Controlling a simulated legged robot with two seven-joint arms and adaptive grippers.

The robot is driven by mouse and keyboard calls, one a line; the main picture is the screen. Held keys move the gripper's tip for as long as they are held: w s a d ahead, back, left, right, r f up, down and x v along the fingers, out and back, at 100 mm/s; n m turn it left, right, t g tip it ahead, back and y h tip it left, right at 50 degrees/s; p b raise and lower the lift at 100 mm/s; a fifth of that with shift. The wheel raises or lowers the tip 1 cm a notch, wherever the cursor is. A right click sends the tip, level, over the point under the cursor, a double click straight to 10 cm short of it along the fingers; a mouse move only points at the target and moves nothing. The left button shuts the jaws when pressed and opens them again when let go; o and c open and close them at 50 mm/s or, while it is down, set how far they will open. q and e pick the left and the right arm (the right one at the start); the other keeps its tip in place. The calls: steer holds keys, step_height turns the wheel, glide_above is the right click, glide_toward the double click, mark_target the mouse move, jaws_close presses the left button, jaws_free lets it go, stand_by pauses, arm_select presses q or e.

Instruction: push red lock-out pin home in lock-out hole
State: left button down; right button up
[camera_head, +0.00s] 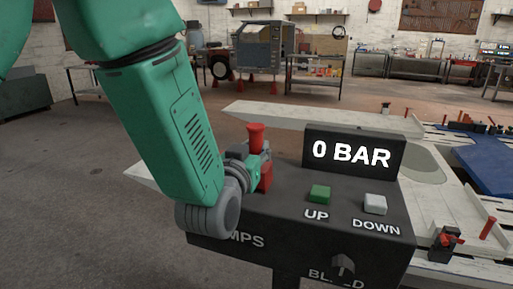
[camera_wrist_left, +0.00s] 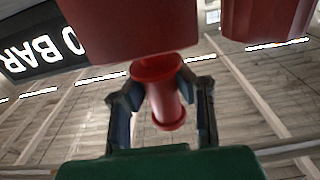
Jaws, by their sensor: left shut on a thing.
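The red lock-out pin (camera_head: 257,137) stands roughly upright above the left end of the dark control box in the head view, its flared head on top. My left gripper (camera_head: 255,158) is shut on it, below the head. In the left wrist view, the two fingers (camera_wrist_left: 162,95) flank the red pin (camera_wrist_left: 166,110). A red block (camera_head: 266,178) sits on the box just below the gripper. Large red surfaces, one of them a near red body (camera_wrist_left: 130,28), fill the top of the wrist view. The lock-out hole is hidden, so I cannot tell how deep the pin sits. My right gripper is out of view.
The control box (camera_head: 290,222) carries a display (camera_head: 352,152) reading 0 BAR, a green UP button (camera_head: 319,193), a pale DOWN button (camera_head: 375,204) and a dark knob (camera_head: 343,266). A pale frame bench (camera_head: 440,200) with clamps lies to the right. Open floor lies left.

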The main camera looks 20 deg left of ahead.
arm_select(q)
steer(key=shift+f, duration=0.25)
steer(key=c, duration=1.3)
jaws_free()
steer(key=shift+f, duration=0.1)
steer(key=shift+s, duration=0.15)
steer(key=s, duration=0.7)
steer(key=shift+a+f, duration=0.1)
